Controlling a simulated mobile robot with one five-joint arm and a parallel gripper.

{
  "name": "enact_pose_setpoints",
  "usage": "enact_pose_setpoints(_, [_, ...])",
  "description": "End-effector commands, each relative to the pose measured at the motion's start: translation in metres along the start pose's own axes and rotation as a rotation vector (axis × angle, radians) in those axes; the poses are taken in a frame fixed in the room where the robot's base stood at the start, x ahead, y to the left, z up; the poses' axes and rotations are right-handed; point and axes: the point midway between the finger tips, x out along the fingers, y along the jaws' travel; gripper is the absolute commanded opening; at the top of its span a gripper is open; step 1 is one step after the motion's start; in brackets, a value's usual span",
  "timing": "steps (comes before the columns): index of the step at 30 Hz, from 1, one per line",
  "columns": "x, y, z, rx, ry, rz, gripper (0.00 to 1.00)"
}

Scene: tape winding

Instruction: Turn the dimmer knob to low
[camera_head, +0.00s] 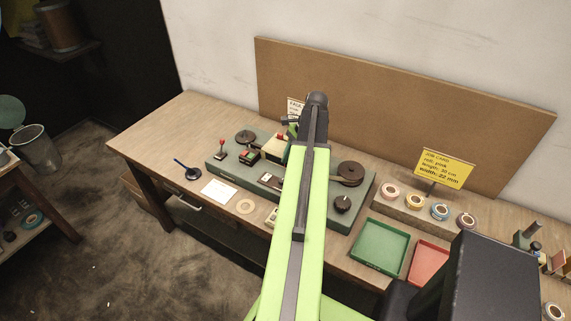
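My lime-green arm reaches across the middle of the machine, left of this knob. A small dark part at the arm's far end, probably my gripper (290,121), shows just left of the arm. The arm hides most of it, and its fingers cannot be made out. It appears apart from the black knob.
The base also carries a red-topped lever (221,148) and dark reels (350,173). Tape rolls (440,211), a green tray (380,246) and a red tray (428,262) lie to the right. A yellow job card (444,168) stands behind.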

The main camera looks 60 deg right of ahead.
Motion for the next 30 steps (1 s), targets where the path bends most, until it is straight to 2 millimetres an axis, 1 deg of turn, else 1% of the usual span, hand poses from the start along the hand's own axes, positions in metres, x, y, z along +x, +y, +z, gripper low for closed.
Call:
enact_pose_setpoints(1, [-0.025, -0.001, 0.004, 0.001, 0.0, 0.0, 0.44])
enact_pose_setpoints(3, [-0.043, -0.001, 0.004, 0.001, 0.0, 0.0, 0.44])
enact_pose_setpoints(9, [-0.09, -0.001, 0.004, 0.001, 0.001, 0.0, 0.44])
enact_pose_setpoints(12, [-0.103, -0.001, 0.003, 0.0, 0.001, 0.0, 0.44])
enact_pose_setpoints(15, [-0.108, 0.0, 0.001, 0.0, 0.001, 0.0, 0.44])
enact_pose_setpoints(29, [-0.105, 0.0, 0.0, 0.0, 0.0, 0.0, 0.44])
enact_pose_setpoints(30, [-0.104, -0.001, 0.002, -0.005, 0.0, 0.002, 0.44])
